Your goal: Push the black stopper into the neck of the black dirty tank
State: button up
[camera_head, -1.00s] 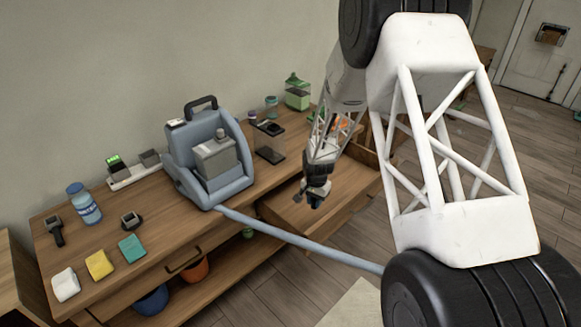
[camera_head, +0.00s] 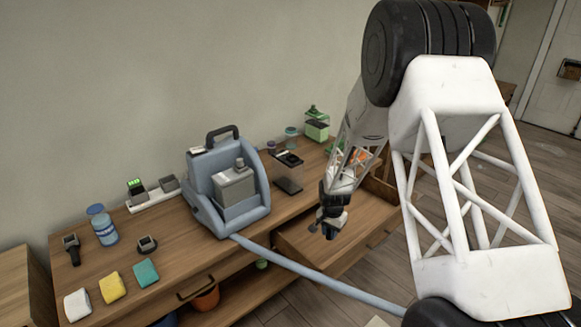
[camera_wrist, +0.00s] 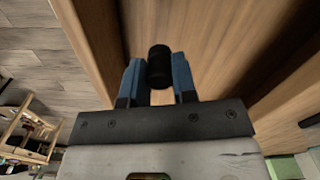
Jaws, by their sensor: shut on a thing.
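My gripper (camera_head: 326,228) hangs pointing down over the lower wooden surface at the right of the table. In the wrist view its blue fingers (camera_wrist: 157,80) are shut on a small black cylinder, the black stopper (camera_wrist: 159,62), which stands out past the fingertips. The stopper is not clear in the head view.
A blue-grey machine (camera_head: 205,200) with a grey tank (camera_head: 234,186) stands left of the dark tank. Its hose (camera_head: 310,274) runs right, in front of the table. A green-lidded container (camera_head: 317,128) stands behind. Cloths, a bottle (camera_head: 104,230) and small devices lie at left.

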jog(key=w+a+r, duration=0.2)
jog(key=a+r, duration=0.1)
jog(key=r, duration=0.5)
jog(key=w+a+r, duration=0.2)
jog(key=a+r, duration=0.2)
jog(key=r, duration=0.4)
jog(key=w+a+r, duration=0.2)
jog(key=a+r, duration=0.2)
jog(key=r, duration=0.4)
jog(key=shift+w+a+r, duration=0.15)
jog(key=shift+w+r, duration=0.1)
jog(key=shift+w, duration=0.15)
send_near(287, 171)
jog(key=shift+w+d+r, duration=0.25)
jog(key=shift+w+d, duration=0.25)
jog(key=shift+w, duration=0.3)
jog(key=shift+w+d+r, duration=0.2)
jog(key=shift+w+d, duration=0.25)
jog(key=shift+w, duration=0.3)
jog(key=shift+f, duration=0.1)
jog(key=shift+f, duration=1.65)
jog(key=shift+f, duration=0.45)
